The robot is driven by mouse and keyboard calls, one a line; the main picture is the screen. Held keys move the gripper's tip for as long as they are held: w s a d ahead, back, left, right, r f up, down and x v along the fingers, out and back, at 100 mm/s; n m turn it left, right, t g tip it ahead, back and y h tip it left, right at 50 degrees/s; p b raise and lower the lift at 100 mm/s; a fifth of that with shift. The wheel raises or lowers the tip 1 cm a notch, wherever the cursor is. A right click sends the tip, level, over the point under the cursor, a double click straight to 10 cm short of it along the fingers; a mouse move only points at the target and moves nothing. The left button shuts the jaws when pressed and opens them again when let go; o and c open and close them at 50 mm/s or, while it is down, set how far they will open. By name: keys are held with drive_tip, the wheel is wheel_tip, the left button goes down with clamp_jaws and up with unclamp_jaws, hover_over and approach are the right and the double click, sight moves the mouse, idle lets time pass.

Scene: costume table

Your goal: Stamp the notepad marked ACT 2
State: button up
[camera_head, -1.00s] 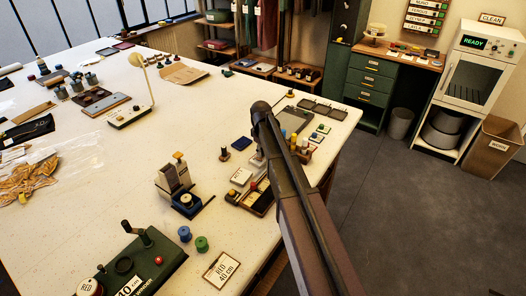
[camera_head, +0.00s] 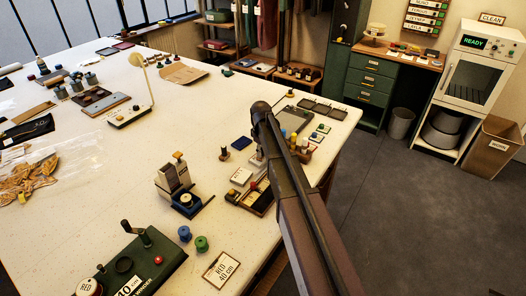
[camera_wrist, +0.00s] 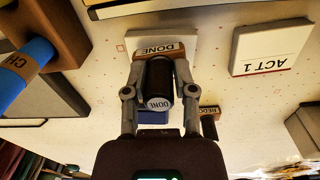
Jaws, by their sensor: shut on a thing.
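My gripper (camera_wrist: 160,78) is shut on the DONE stamp (camera_wrist: 158,82), whose dark round handle shows between the fingers in the wrist view. The handle's end cap reads DONE, and its wooden block carries a DONE label. A white pad (camera_wrist: 162,36) lies behind the block; its marking is hidden, and I cannot tell whether the block touches it. A notepad marked ACT 1 (camera_wrist: 268,46) lies to the right. No marking ACT 2 is readable. In the head view my arm hides most of the gripper and the stamp.
A wooden block marked REDO (camera_wrist: 209,111) and a blue piece (camera_wrist: 153,116) are near the gripper. A blue cylinder (camera_wrist: 24,75) is at the left. In the head view, a small device (camera_head: 182,188) stands left of my arm, with blue (camera_head: 184,233) and green (camera_head: 201,243) spools in front.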

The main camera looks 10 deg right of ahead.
drive_tip(key=shift+s+f+b, duration=0.1)
drive_tip(key=shift+f+b, duration=0.3)
idle(1.8)
drive_tip(key=shift+r, duration=0.1)
drive_tip(key=shift+r+p, duration=3.45)
drive_tip(key=shift+p, duration=0.1)
